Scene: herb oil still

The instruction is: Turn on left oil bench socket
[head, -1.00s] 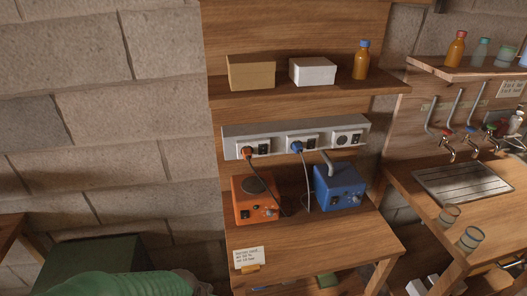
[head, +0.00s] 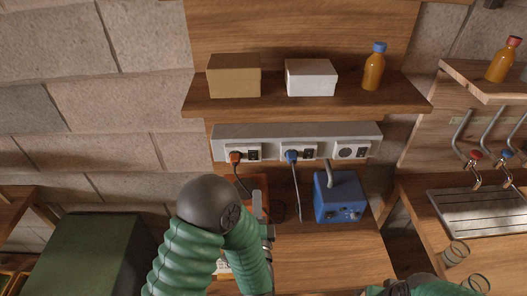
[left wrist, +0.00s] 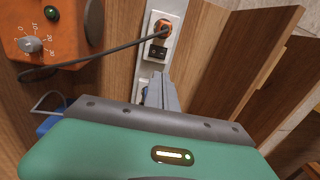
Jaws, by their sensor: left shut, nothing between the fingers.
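The left bench socket (head: 244,153) sits at the left end of a pale socket strip under the shelf. An orange plug (head: 235,156) is in it, and a black switch (head: 253,154) is beside the plug. In the left wrist view, this socket (left wrist: 174,20) shows the orange plug (left wrist: 162,27) and its black switch (left wrist: 157,52). My left gripper (head: 257,197) is shut and empty, below the socket strip and in front of the orange device. In the left wrist view its closed fingers (left wrist: 160,80) point toward the switch, with no contact visible. The switch's state is too small to tell.
An orange heater (head: 260,181) is mostly hidden behind my left arm; its dial (left wrist: 32,45) shows in the wrist view. A blue device (head: 338,197) stands to the right. The shelf (head: 300,103) above carries two boxes and a bottle. Cables hang from both plugs.

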